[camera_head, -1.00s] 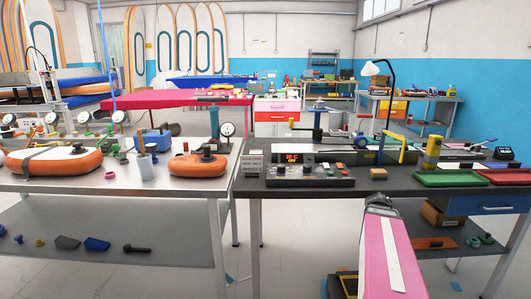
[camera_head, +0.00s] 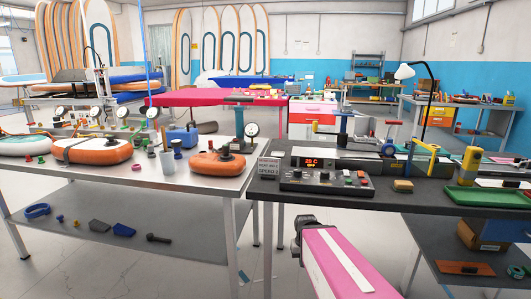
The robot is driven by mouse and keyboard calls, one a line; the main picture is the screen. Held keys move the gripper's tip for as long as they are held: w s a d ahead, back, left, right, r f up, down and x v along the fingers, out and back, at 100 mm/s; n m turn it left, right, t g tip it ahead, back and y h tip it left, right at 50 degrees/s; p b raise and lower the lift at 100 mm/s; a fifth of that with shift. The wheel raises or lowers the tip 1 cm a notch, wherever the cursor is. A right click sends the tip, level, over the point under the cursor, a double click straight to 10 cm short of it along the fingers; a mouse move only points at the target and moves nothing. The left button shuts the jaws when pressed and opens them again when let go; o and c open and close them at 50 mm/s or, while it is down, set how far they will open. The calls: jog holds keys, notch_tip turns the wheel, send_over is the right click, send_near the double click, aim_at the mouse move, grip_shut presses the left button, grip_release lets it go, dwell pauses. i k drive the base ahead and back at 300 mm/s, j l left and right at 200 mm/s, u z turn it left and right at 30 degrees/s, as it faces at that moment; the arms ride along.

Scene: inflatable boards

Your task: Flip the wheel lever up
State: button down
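A long bench machine (camera_head: 345,162) stands on the dark workbench at right, behind a control box (camera_head: 322,180) with a lit red display. On the machine are a small wheel-like part with blue and red (camera_head: 391,134) and an upright yellow bar (camera_head: 413,150). I cannot tell which part is the wheel lever. What seems to be my pink arm (camera_head: 335,265) rises from the bottom, below the bench front. Its dark end, apparently my gripper (camera_head: 304,228), is apart from the machine. Its fingers cannot be made out.
The dark workbench's front edge (camera_head: 400,204) lies between my arm and the machine. A green tray (camera_head: 475,199), a yellow device (camera_head: 470,163) and a sponge-like block (camera_head: 403,186) sit on it. A metal table (camera_head: 120,178) with orange inflatables adjoins at left. Open floor lies in front.

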aim_at(383, 142)
jog(key=l, duration=0.45)
jog(key=k+l+u, duration=0.1)
jog(key=l, duration=0.3)
jog(key=k+l+u, duration=0.1)
jog(key=l, duration=0.3)
jog(key=k+l, duration=0.1)
jog(key=l, duration=0.35)
jog(key=k+l+u, duration=0.1)
jog(key=l, duration=0.3)
jog(key=k+l, duration=0.1)
jog(key=l, duration=0.3)
jog(key=k+l+u, duration=0.15)
jog(key=l, duration=0.25)
jog(key=k+l, duration=0.1)
jog(key=l, duration=0.3)
jog(key=k+l+u, duration=0.1)
jog(key=l, duration=0.2)
jog(key=j+u, duration=0.1)
jog(key=j, duration=0.15)
jog(key=i+j+u, duration=0.15)
jog(key=j, duration=0.1)
